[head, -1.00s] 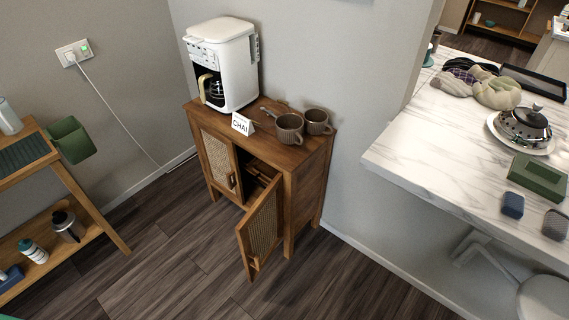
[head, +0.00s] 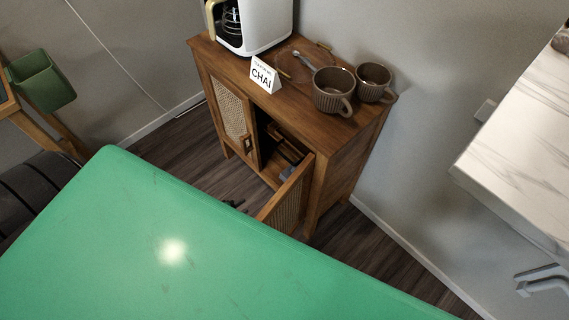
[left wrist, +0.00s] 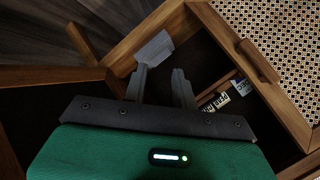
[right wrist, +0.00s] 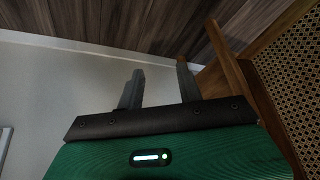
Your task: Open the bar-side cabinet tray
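The cane cabinet (head: 340,125) has its left door (head: 229,108) shut and its right door (head: 286,200) swung open. Inside the dark opening is a wooden tray (head: 283,149); its edge and small labelled packets (left wrist: 222,101) show in the left wrist view. My left gripper (left wrist: 159,88) is open and empty at the opening, its fingers pointing inside, with the tray to the right of them. A pale grey piece (left wrist: 153,48) lies just beyond the left finger. In the head view the left gripper is mostly hidden. My right gripper (right wrist: 160,88) is open and empty, beside a cabinet leg.
A white coffee maker (head: 262,20), a CHAI sign (head: 264,75) and two brown mugs (head: 334,89) (head: 374,82) stand on the cabinet top. A marble counter (head: 520,150) is at right. A green bin (head: 42,80) hangs at left.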

